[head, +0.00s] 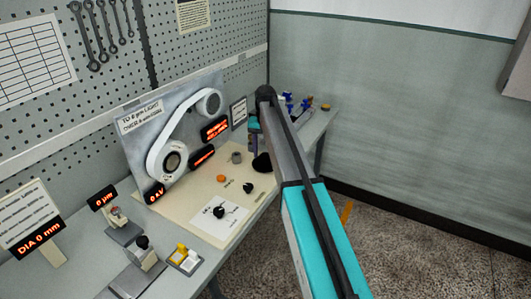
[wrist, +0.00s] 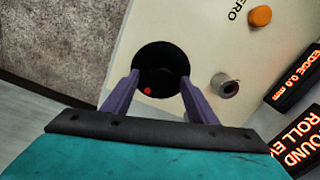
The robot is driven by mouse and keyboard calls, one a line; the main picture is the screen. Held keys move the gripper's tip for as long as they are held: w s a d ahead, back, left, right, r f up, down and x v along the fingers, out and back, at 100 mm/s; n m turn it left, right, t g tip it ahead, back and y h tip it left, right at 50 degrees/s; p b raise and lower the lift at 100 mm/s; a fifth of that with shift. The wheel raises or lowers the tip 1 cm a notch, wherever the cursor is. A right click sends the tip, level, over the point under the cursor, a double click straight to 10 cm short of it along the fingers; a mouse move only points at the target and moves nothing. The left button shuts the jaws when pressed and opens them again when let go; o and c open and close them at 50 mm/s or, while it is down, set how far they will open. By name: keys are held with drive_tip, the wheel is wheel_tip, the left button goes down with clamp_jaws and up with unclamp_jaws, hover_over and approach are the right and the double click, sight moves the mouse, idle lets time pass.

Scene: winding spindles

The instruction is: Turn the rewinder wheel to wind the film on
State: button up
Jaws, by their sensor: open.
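A black round wheel with a small red spot (wrist: 161,60) lies on the cream machine top in the wrist view. It shows in the head view as a dark disc (head: 262,164), partly covered by my arm. My gripper (wrist: 159,80) has its two purple fingers apart, one at each side of the wheel's near part in the picture. Nothing shows held between them. I cannot tell whether the fingers touch the wheel. A pale film band (head: 172,133) runs on the upright panel between a lower roll (head: 172,160) and an upper roll (head: 209,103).
A grey metal post (wrist: 224,87) stands close right of the wheel in the wrist view. An orange button (wrist: 260,15) is farther up. Lit red displays (wrist: 296,76) are at the right. A black knob (head: 219,211) and a yellow-topped block (head: 185,259) are nearer on the bench.

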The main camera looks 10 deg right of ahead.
sight(265, 155)
drive_tip(key=shift+r, duration=0.2)
wheel_tip(265, 155, up, 14)
drive_tip(key=p, duration=0.7)
drive_tip(key=shift+f, duration=0.25)
drive_tip(key=shift+f, duration=0.1)
idle(1.0)
